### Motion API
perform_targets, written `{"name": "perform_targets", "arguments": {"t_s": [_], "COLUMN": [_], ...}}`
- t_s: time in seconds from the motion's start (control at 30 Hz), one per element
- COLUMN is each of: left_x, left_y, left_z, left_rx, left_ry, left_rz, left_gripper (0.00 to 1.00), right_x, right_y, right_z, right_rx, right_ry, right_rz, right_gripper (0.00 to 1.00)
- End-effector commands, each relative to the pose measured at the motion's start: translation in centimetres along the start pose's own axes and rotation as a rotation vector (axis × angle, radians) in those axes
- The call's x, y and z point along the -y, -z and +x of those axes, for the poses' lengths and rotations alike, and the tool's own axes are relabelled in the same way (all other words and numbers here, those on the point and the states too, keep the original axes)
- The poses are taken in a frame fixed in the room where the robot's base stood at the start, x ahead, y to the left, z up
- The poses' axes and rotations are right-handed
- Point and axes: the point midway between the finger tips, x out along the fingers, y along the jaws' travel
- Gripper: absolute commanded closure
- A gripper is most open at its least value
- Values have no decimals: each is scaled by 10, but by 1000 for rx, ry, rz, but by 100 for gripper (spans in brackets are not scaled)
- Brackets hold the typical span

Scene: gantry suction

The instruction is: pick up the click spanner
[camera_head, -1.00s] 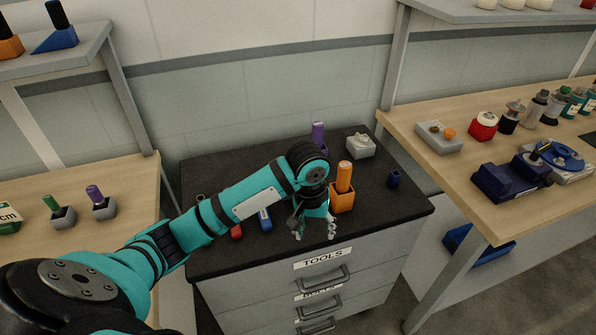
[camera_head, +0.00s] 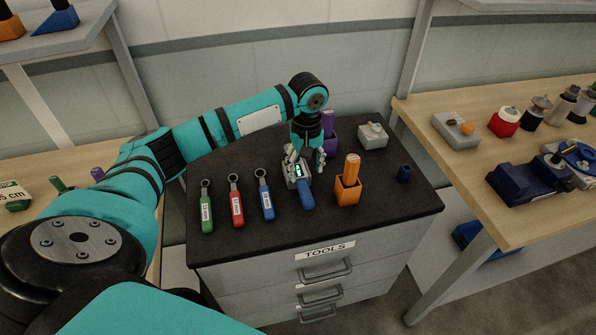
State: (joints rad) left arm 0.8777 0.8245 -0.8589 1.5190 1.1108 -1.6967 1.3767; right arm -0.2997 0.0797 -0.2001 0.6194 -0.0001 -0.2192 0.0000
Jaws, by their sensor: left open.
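A tool with a blue handle (camera_head: 307,196), a grey body and a small lit green display lies on the black top of the drawer cabinet; it looks like the click spanner, though I cannot read a name on it. My left gripper (camera_head: 305,163) points down over its grey end, fingers apart. Whether the fingers touch it I cannot tell. To its left lie three ring-ended spanners with labels: green (camera_head: 206,212), red (camera_head: 237,207) and blue (camera_head: 266,203). My right gripper is not in view.
An orange holder (camera_head: 347,191) with an orange-handled item stands right of the tool. A purple item (camera_head: 330,130) stands behind my gripper. The cabinet's front strip (camera_head: 270,239) is clear.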

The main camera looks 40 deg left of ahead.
Motion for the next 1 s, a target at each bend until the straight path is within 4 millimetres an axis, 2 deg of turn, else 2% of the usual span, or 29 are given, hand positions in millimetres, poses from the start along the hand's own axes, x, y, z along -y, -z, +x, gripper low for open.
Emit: {"name": "perform_targets", "arguments": {"t_s": [0.1,0.33,0.6,0.87,0.9,1.0], "left_x": [0,4,8,8,8,8], "left_y": [0,0,-1,-1,-1,-1], "left_z": [14,31,68,72,72,72], "left_rx": [0,1,0,-1,-1,-1], "left_ry": [1,3,1,0,0,0], "left_rz": [0,0,1,2,2,2], "left_gripper": [44,44,44,44,46,59], "right_x": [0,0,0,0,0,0], "right_y": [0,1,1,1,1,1], "right_z": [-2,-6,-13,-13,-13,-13], "right_rx": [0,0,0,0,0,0], "right_ry": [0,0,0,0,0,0], "right_rz": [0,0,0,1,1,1], "right_gripper": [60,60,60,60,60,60]}}
